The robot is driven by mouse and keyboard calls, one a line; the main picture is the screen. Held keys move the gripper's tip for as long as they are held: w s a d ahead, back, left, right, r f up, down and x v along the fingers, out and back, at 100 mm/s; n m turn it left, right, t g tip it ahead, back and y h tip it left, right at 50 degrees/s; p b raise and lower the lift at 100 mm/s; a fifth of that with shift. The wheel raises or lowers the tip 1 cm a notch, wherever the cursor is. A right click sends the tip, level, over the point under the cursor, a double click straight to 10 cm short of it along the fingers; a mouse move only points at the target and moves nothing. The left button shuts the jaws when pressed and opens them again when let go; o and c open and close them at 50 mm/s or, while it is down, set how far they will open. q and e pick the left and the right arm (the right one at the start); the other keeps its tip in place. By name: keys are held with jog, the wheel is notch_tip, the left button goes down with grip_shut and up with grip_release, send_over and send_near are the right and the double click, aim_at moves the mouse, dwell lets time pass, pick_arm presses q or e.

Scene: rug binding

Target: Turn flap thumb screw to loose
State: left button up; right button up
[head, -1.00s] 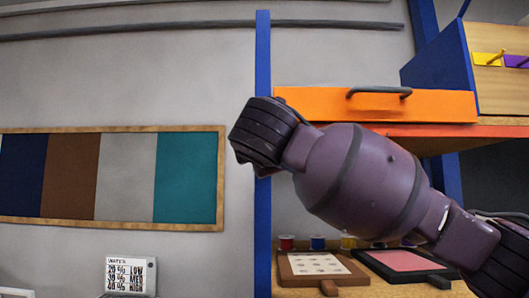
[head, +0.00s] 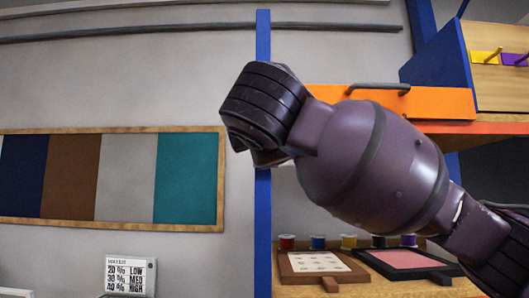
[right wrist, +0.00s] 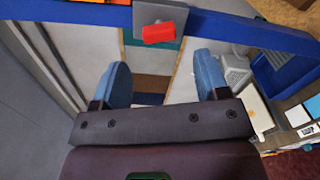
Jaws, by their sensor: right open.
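A red thumb screw (right wrist: 158,33) sits on a grey plate (right wrist: 172,17) fixed to a blue post (right wrist: 225,27) in the right wrist view. Its red bar lies nearly level in that picture. My right gripper (right wrist: 162,68) is open, its two blue fingers apart with nothing between them. The screw is beyond the fingertips, toward the top of the view, and no contact shows. In the head view my right arm covers part of the blue post (head: 263,215), and the screw is hidden there. My left gripper is not in view.
An orange panel (head: 440,103) with a dark handle (head: 377,88) is right of the post. Below are several thread spools (head: 318,242) and two boards with handles (head: 312,263). A framed colour strip board (head: 125,178) and a small sign (head: 130,275) are at left.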

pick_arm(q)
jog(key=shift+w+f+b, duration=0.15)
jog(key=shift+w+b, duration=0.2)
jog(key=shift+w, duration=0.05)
pick_arm(e)
jog(key=s, duration=0.4)
jog(key=shift+s, duration=0.25)
